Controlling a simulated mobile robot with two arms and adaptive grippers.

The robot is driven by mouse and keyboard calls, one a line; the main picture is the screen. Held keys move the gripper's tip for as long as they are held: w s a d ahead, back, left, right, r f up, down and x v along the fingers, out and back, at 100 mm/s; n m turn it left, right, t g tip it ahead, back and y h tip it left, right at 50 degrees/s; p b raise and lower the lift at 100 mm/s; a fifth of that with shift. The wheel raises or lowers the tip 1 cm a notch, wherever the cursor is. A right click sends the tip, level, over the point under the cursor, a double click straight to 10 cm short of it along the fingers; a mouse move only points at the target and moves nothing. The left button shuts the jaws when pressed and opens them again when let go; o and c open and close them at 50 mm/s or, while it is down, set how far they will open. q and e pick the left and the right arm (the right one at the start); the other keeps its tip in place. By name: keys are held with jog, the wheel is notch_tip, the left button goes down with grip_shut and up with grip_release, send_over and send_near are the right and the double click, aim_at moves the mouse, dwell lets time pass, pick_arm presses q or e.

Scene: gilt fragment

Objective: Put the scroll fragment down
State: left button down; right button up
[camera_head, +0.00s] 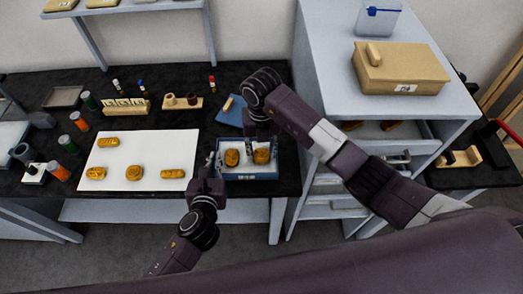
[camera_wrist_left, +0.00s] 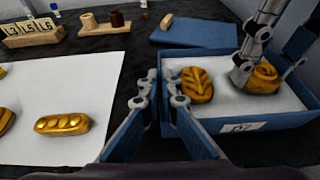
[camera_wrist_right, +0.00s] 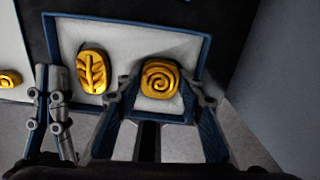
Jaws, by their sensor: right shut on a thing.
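The scroll fragment (camera_head: 261,156) is a gold piece with a spiral relief, also in the right wrist view (camera_wrist_right: 160,78). It is at the right side of a blue-rimmed box (camera_head: 248,176) with a pale lining. My right gripper (camera_wrist_right: 162,98) is shut on it; whether it rests on the lining I cannot tell. A gold leaf-pattern fragment (camera_wrist_left: 197,84) lies beside it, to its left, in the same box. My left gripper (camera_wrist_left: 162,112) is open and empty at the box's left front edge. Its fingers are apart, near the box wall.
A white mat (camera_head: 139,150) with several gold fragments lies left of the box. A blue lid (camera_head: 229,117) with a tan handle lies behind the box. A grey drawer cabinet (camera_head: 318,110) bearing a tan box (camera_head: 400,68) stands close on the right.

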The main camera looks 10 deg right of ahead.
aim_at(261, 153)
jog(key=shift+f, duration=0.15)
pick_arm(q)
jog(key=shift+s+d+r, duration=0.1)
jog(key=shift+s+r, duration=0.1)
jog(key=shift+r, duration=0.05)
pick_arm(e)
jog(key=shift+s+d+f, duration=0.1)
jog(key=shift+s+f, duration=0.25)
jog(key=shift+f, duration=0.25)
jog(key=o, duration=0.9)
pick_arm(q)
jog(key=shift+w+f, duration=0.1)
jog(key=shift+w, duration=0.15)
pick_arm(e)
jog(key=shift+o, duration=0.3)
jog(key=shift+w+f, duration=0.15)
jog(key=shift+w, duration=0.1)
pick_arm(q)
jog(key=shift+f, duration=0.15)
pick_arm(e)
notch_tip(261, 153, up, 14)
jog(key=shift+w+f, duration=0.1)
jog(key=shift+w, duration=0.05)
